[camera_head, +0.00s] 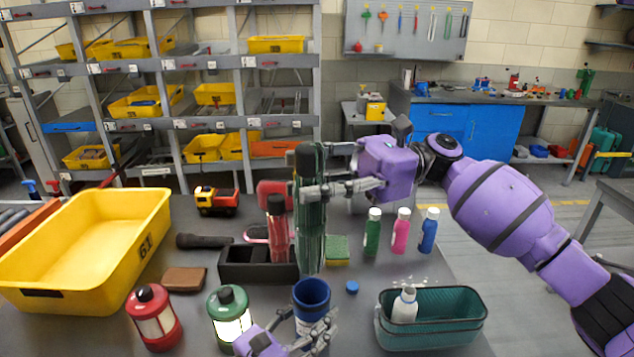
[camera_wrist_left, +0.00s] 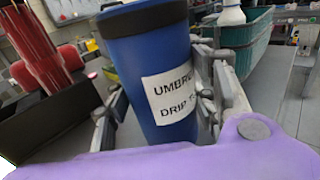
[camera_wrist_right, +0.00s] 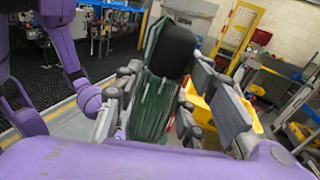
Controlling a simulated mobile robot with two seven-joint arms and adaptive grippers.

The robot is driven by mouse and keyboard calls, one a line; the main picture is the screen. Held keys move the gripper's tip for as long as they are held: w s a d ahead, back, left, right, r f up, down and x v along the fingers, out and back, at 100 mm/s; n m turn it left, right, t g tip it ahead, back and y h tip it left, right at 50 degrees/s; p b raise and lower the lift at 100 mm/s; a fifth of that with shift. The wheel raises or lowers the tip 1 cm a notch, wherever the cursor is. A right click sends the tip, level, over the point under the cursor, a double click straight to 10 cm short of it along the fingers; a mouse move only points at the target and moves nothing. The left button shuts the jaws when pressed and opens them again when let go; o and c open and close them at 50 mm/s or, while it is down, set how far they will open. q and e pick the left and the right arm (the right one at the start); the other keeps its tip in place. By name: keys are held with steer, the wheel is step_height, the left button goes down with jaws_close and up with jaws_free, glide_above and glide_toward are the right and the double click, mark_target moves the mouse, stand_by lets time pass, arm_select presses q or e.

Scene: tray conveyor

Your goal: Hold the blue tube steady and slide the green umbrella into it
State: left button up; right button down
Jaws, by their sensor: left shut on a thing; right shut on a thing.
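The blue tube (camera_head: 312,296) stands upright at the front middle of the table, with its open mouth facing up. Its white label shows in the left wrist view (camera_wrist_left: 170,95). My left gripper (camera_head: 316,334) is shut around the tube, low on its sides. The green umbrella (camera_head: 311,238) is upright, furled, with its black handle (camera_head: 306,160) on top. My right gripper (camera_head: 312,190) is shut on it just below the handle, as the right wrist view also shows (camera_wrist_right: 155,100). The umbrella's lower end appears just above the tube's rim; whether it is exactly over the mouth I cannot tell.
A dark stand (camera_head: 245,268) with a red umbrella (camera_head: 278,240) is behind left. Lanterns, red (camera_head: 154,318) and green (camera_head: 229,315), stand left of the tube. A yellow bin (camera_head: 85,250) fills the left.

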step_height(320, 180, down, 19)
stand_by(2.1)
steer(key=shift+f, duration=0.55)
stand_by(1.0)
arm_select(q)
steer(key=shift+o, duration=0.2)
steer(key=shift+d, duration=0.1)
arm_select(e)
steer(key=c, duration=1)
jaws_free()
steer(key=shift+d, duration=0.1)
steer(key=shift+c, duration=0.2)
arm_select(q)
steer(key=shift+c, duration=0.2)
arm_select(e)
steer(key=shift+r, duration=0.1)
steer(key=v, duration=1.2)
